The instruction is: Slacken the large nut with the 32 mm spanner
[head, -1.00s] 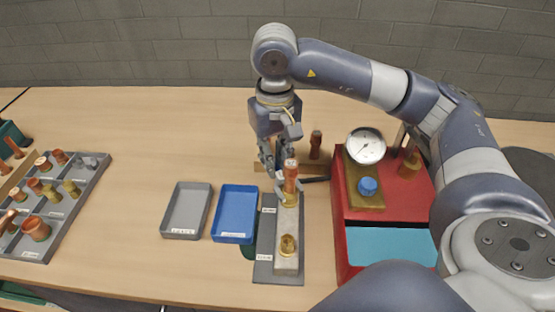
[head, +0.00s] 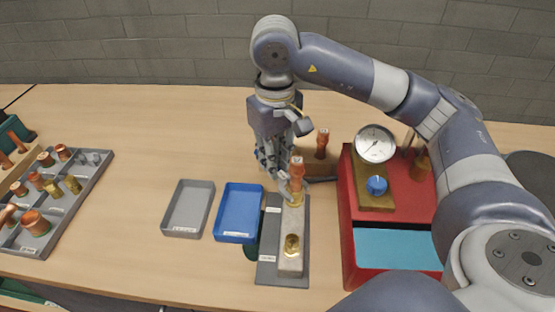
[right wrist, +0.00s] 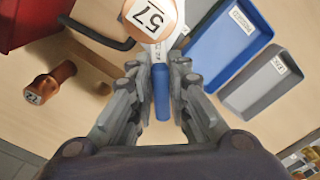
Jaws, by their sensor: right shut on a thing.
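The spanner (right wrist: 161,104) has a blue handle and a pale metal head; its size mark is not readable. My right gripper (right wrist: 156,74) is shut on its handle. In the head view my right gripper (head: 269,166) is just behind and left of the test block (head: 291,262), with the spanner head (head: 285,188) reaching to the large brass nut (head: 297,201). The head appears to be at the nut; exact seating is hidden. A copper fitting (head: 297,173) stands above this nut, its cap marked 57 in the wrist view (right wrist: 150,15). My left gripper is not in view.
A smaller brass nut (head: 292,245) is on the block's near end. A blue tray (head: 238,213) and a grey tray (head: 187,208) lie left. A red case with a gauge (head: 375,144) stands right. Another copper fitting (head: 322,142) stands behind. A parts tray (head: 92,190) is far left.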

